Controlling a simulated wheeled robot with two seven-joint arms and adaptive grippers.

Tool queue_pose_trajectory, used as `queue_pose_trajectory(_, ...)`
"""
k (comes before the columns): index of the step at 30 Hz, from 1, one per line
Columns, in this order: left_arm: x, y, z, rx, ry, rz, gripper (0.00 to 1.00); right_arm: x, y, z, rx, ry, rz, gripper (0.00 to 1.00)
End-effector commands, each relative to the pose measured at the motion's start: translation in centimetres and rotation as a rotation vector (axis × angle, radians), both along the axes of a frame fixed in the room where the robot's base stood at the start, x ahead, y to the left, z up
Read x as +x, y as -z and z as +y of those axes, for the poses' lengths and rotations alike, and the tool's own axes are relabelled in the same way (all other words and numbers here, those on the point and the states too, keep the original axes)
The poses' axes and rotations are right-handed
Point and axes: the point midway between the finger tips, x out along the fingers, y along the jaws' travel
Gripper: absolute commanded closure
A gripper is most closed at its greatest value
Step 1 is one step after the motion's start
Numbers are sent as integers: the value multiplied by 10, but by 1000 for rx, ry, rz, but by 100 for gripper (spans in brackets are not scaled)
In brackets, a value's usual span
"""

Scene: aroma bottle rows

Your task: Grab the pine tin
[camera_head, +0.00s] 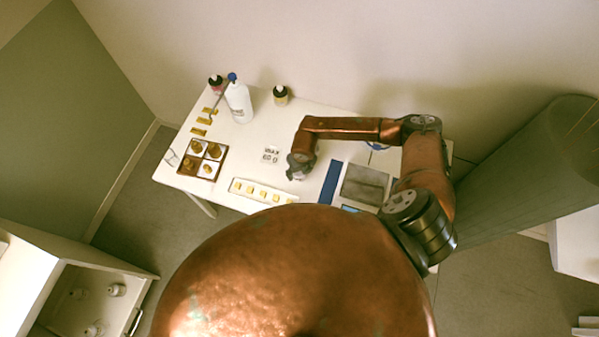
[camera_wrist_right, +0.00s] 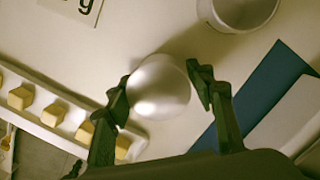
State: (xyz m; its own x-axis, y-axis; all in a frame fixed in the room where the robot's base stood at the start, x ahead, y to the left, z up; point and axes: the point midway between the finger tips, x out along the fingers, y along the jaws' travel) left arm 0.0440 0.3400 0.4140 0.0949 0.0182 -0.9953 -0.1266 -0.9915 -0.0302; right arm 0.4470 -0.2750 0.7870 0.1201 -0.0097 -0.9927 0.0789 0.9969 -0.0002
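A round, shiny silver-white tin (camera_wrist_right: 160,88) shows from above in the right wrist view. No name can be read on it, so I cannot tell if it is the pine tin. My right gripper (camera_wrist_right: 162,90) has one dark finger on each side of it. The left finger looks to meet the rim, and a narrow gap seems to show at the right finger. In the head view my right gripper (camera_head: 297,172) is low over the white table (camera_head: 232,170) and hides the tin. My left gripper is not in view.
A white strip with yellow cubes (camera_head: 262,192) lies on the left of my gripper. A pale cup (camera_wrist_right: 238,10) and a blue strip (camera_head: 330,182) are close on its right. A white bottle (camera_head: 239,102), dark-capped jars and a brown sectioned tray (camera_head: 219,169) stand farther left.

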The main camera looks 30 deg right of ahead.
Motion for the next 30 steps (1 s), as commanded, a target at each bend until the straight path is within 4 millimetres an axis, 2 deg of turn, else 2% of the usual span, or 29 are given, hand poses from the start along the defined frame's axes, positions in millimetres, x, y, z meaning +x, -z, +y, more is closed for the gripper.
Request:
queue_pose_trajectory(3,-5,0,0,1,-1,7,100,0,0,0,0,0,0,60)
queue_pose_trajectory(13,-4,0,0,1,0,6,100,0,0,0,0,0,0,82)
queue_pose_trajectory(23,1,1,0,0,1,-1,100,1,-4,0,0,0,-1,82)
queue_pose_trajectory(26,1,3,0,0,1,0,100,1,-11,0,2,0,-2,82)
queue_pose_trajectory(30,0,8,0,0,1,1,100,0,-34,1,0,-4,-4,82)
